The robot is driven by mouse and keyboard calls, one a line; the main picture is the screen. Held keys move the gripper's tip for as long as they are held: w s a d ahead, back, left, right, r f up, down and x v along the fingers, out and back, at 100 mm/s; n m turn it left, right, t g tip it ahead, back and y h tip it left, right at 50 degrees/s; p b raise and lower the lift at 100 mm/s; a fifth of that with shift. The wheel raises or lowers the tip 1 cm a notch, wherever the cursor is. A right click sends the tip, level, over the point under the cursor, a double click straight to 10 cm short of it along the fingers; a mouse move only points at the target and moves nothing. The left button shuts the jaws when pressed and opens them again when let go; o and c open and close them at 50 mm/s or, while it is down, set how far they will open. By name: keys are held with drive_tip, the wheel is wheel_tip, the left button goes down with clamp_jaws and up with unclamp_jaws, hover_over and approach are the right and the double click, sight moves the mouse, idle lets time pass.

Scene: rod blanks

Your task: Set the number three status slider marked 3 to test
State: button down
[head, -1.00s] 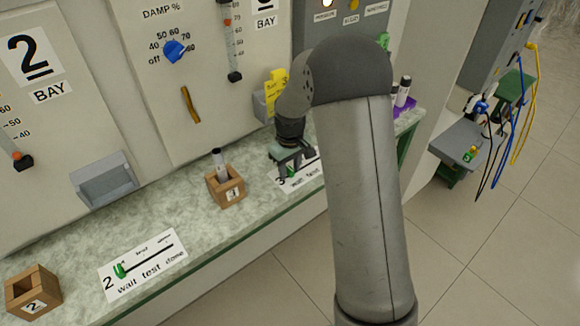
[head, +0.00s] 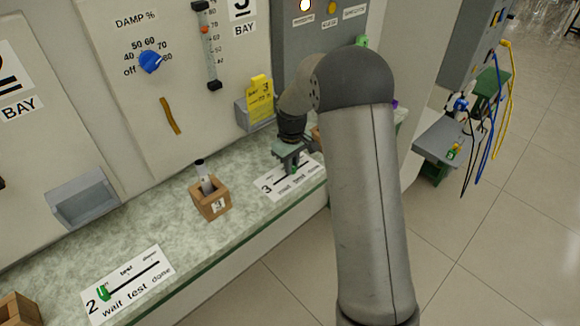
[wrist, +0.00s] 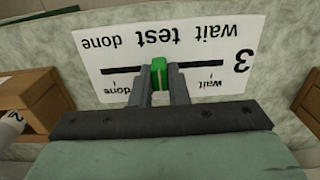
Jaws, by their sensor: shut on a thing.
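The number three status slider is a white card (head: 271,188) on the counter, with a black slot and the words wait, test, done. In the wrist view the card (wrist: 105,62) appears upside down, with wait on the right and done on the left. Its green knob (wrist: 159,70) stands near the middle of the slot, by the word test. My gripper (wrist: 159,88) is shut on the knob, one finger on each side. The fingers hide the middle tick label. In the head view my gripper (head: 292,164) is over the card.
A wooden block holder (head: 212,204) with a rod stands left of the card. The number two slider card (head: 130,288) lies further left, its green knob at the wait end. A yellow tag (head: 260,100) sits in a grey holder behind my gripper. Panels rise behind the counter.

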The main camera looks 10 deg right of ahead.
drive_tip(key=c, duration=1.4)
unclamp_jaws()
wheel_tip(320, 180, up, 18)
drive_tip(key=b, duration=0.1)
drive_tip(key=shift+f+b, duration=0.25)
drive_tip(key=shift+b, duration=0.1)
drive_tip(key=shift+s, duration=0.1)
drive_tip(key=s+f+m, duration=0.3)
drive_tip(key=s, duration=1.3)
drive_tip(key=s+a+f+m, duration=0.1)
drive_tip(key=s+f, duration=0.3)
drive_tip(key=s, duration=1.2)
drive_tip(key=shift+s+f+m+t, duration=0.3)
drive_tip(key=shift+m, duration=0.6)
